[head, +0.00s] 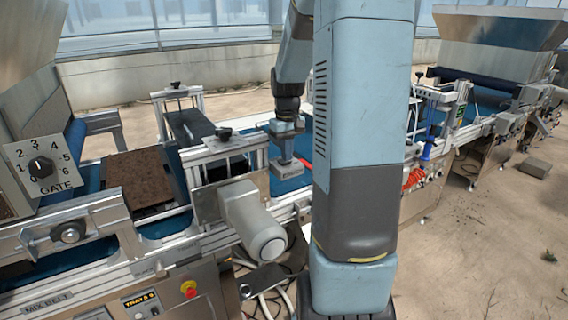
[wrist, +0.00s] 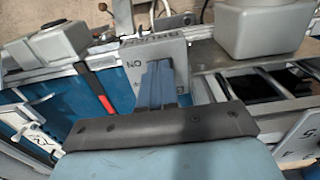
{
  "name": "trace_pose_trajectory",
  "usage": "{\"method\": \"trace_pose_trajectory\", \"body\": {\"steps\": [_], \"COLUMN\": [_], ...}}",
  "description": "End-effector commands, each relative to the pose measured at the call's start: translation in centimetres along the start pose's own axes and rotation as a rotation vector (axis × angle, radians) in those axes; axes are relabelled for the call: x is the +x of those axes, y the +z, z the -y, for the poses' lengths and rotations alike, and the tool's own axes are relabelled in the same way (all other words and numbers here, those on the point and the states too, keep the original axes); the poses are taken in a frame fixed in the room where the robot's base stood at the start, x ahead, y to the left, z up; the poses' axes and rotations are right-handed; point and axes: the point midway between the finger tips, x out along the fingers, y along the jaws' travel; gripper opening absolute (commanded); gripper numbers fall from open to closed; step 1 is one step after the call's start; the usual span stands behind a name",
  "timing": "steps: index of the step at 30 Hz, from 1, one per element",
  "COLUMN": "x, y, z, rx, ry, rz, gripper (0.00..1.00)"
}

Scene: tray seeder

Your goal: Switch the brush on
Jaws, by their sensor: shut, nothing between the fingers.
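A small grey switch box (head: 287,168) sits by the conveyor line, just under my gripper (head: 286,148) in the head view. In the wrist view the grey switch box (wrist: 133,52) is near the middle, with an upside-down ON mark on its face and a strip of lettering too small to read. My gripper (wrist: 158,68) is shut with nothing held, its blue fingers in front of the box face. The switch lever itself is hidden behind the fingers. I cannot tell whether the fingertips touch the box.
A grey motor housing (head: 252,222) juts out left of my arm. A GATE dial plate (head: 42,168) stands at the far left, beside a brown filled tray (head: 138,178) on the blue belt. A red strip (wrist: 106,104) lies left of the fingers.

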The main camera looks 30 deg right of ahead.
Motion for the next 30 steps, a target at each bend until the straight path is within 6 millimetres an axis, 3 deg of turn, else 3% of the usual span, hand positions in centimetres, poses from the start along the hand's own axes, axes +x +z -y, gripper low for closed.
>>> {"method": "trace_pose_trajectory", "body": {"steps": [30], "x": [0.66], "y": [-0.02], "z": [0.01], "rx": [0.000], "ry": [0.000], "rz": [-0.001], "gripper": [0.00]}}
